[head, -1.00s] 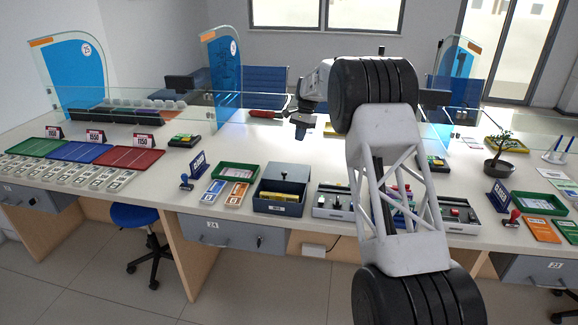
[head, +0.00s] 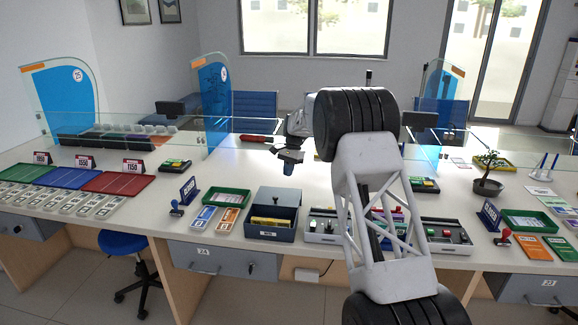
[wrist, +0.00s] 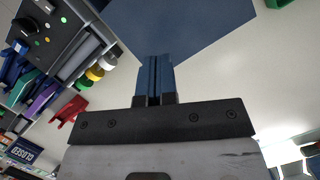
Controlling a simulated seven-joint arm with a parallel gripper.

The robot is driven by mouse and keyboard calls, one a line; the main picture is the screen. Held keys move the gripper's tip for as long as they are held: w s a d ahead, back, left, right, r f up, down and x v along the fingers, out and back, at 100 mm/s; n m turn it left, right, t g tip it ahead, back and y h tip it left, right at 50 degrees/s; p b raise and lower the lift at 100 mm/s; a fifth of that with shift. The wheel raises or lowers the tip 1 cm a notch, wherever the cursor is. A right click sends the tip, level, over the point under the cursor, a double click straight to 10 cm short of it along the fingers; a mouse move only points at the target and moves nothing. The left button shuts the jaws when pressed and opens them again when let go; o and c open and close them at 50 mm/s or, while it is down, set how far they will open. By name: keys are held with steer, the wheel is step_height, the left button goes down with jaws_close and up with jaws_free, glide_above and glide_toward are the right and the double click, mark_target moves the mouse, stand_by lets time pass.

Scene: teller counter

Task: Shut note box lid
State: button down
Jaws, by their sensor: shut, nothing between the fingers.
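The note box (head: 268,234) is a dark blue-grey box at the front of the counter. Its lid (head: 280,196) stands raised at the back, and yellow notes show inside the open front. My gripper (head: 288,169) is above and just behind the raised lid, apart from it in the head view, with its fingers pointing down. In the wrist view the blue fingers (wrist: 155,80) are together with nothing between them. A flat dark blue surface (wrist: 180,22), probably the lid, lies past the fingertips; whether they touch it I cannot tell.
A green tray (head: 228,196) stands left of the box. A grey device with coloured knobs (head: 325,229) stands close on its right, under my arm. A closed sign (head: 188,190) stands further left. A glass screen runs behind; the counter behind the box is fairly clear.

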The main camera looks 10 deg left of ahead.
mark_target(279, 202)
steer(key=x, duration=0.5)
steer(key=shift+f, duration=0.25)
steer(key=shift+s+a+f, duration=0.15)
steer(key=shift+s+a, duration=0.1)
steer(key=shift+s, duration=0.25)
steer(key=shift+s+a+f, duration=0.1)
steer(key=shift+s+a, duration=0.15)
steer(key=shift+s, duration=0.2)
steer(key=shift+s+a+f, duration=0.1)
steer(key=shift+s+a, duration=0.15)
steer(key=shift+s, duration=0.35)
steer(key=shift+s+a, duration=0.15)
steer(key=shift+s, duration=0.1)
steer(key=shift+s, duration=0.1)
steer(key=shift+s, duration=0.7)
steer(key=shift+s+f, duration=0.15)
steer(key=shift+s, duration=5.6)
